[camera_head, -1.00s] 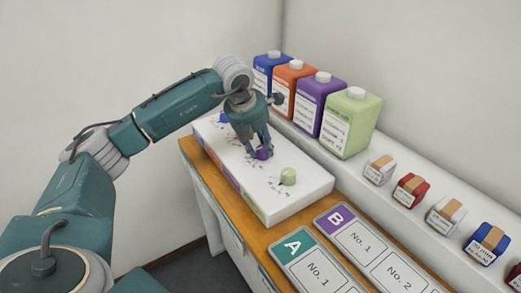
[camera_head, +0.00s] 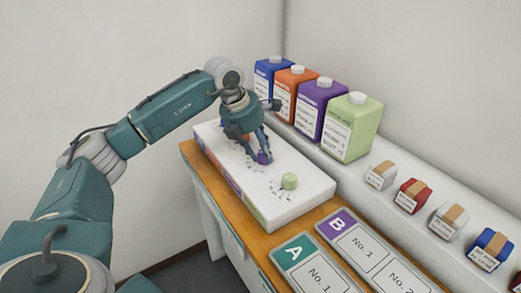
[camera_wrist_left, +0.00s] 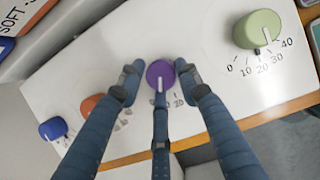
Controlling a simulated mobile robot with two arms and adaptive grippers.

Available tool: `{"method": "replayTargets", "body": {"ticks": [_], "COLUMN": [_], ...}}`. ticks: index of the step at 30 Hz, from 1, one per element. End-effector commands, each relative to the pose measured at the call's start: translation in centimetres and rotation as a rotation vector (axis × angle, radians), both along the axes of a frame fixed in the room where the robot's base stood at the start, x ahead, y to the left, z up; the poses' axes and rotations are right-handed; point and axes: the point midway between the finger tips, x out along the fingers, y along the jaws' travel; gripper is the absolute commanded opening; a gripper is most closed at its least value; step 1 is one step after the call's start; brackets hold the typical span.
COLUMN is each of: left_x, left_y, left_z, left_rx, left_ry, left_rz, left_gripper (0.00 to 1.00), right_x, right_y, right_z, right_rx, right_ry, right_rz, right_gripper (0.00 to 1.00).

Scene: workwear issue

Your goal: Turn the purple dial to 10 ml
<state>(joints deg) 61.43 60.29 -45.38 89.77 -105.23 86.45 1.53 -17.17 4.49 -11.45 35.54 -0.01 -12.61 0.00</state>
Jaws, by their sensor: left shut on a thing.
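The purple dial (camera_head: 264,158) sits on the white dial box (camera_head: 305,200), between the green dial (camera_head: 289,182) and an orange dial (camera_wrist_left: 92,103). My left gripper (camera_head: 260,151) reaches down from above and is shut on the purple dial. In the left wrist view, the fingers (camera_wrist_left: 159,82) stand around the purple dial (camera_wrist_left: 160,72), one on each side and one below. Its white pointer line points down the picture towards the lower finger. That finger hides part of the scale; a number, perhaps 20, shows just right of it. My right gripper is not in view.
A blue dial (camera_wrist_left: 53,128) is at the far end of the box. Blue, orange, purple (camera_head: 315,107) and green (camera_head: 352,126) bottles stand on the shelf behind, with several small boxes to their right. Trays A (camera_head: 303,262) and B (camera_head: 350,232) lie on the wooden counter.

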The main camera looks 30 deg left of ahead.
Motion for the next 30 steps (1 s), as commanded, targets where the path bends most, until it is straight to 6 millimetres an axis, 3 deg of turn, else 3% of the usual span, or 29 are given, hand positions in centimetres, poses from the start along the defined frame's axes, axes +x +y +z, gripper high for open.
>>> {"method": "replayTargets", "body": {"ticks": [3, 4, 6, 17, 30], "left_x": [0.5, 0.5, 0.4, 0.0, -2.9], "left_y": [-0.3, -0.4, -0.3, -0.1, 0.8], "left_z": [0.7, 0.7, 0.6, 0.8, 8.7], "left_rx": [-0.009, -0.009, -0.008, -0.004, -0.003], "left_ry": [-0.020, -0.020, -0.018, -0.010, -0.015], "left_rz": [-0.003, -0.003, -0.003, 0.000, -0.002], "left_gripper": [0.08, 0.40, 0.49, 0.49, 0.49], "right_x": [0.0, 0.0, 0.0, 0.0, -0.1], "right_y": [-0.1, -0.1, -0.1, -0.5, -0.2], "right_z": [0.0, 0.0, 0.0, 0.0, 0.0], "right_rx": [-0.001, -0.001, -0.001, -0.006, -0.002], "right_ry": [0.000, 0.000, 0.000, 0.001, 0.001], "right_rz": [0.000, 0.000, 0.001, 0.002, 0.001], "right_gripper": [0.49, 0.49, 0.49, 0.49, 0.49]}}
